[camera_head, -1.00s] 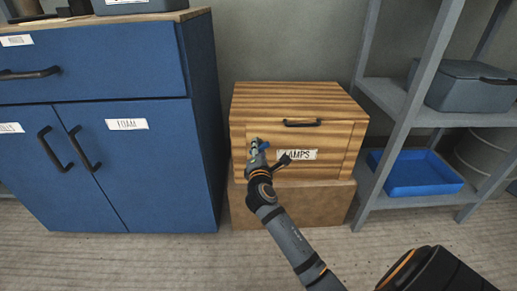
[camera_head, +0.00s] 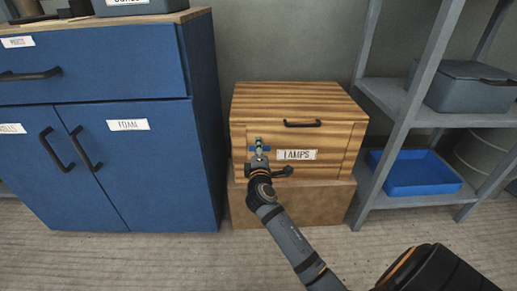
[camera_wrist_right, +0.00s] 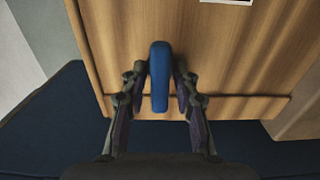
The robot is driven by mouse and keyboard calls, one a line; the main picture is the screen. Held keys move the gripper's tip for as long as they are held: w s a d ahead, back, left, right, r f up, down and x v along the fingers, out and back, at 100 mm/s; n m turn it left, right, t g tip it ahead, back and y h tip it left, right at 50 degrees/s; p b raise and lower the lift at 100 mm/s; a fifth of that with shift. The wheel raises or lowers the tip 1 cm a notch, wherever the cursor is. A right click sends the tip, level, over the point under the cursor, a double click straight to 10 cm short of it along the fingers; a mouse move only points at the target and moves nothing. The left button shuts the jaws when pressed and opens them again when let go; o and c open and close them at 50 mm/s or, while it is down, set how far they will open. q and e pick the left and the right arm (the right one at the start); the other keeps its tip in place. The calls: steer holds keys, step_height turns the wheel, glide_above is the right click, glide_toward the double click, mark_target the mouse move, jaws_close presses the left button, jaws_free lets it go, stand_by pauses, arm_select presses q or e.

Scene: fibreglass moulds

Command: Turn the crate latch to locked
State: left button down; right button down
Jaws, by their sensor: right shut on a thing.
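The wooden crate (camera_head: 335,135) has a striped grain, a black handle and a "LAMPS" label on its front. My right gripper (camera_head: 259,152) is at the latch. In the right wrist view the blue latch bar (camera_wrist_right: 160,75) lies between the two fingers of my right gripper (camera_wrist_right: 160,82), which are shut on it. The fingers partly hide the latch in the head view. My left gripper is not in view.
The crate stands on a brown box (camera_head: 300,205). A blue cabinet (camera_head: 135,150) is close on the left. A grey shelf unit (camera_head: 400,115) on the right holds a blue tray (camera_head: 415,188) and a grey case (camera_head: 470,88). The floor in front is clear.

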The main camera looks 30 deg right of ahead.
steer(key=shift+f, duration=0.1)
stand_by(0.3)
steer(key=c, duration=1.3)
jaws_free()
steer(key=v, duration=0.7)
steer(key=shift+s+a, duration=0.15)
steer(key=shift+s, duration=0.1)
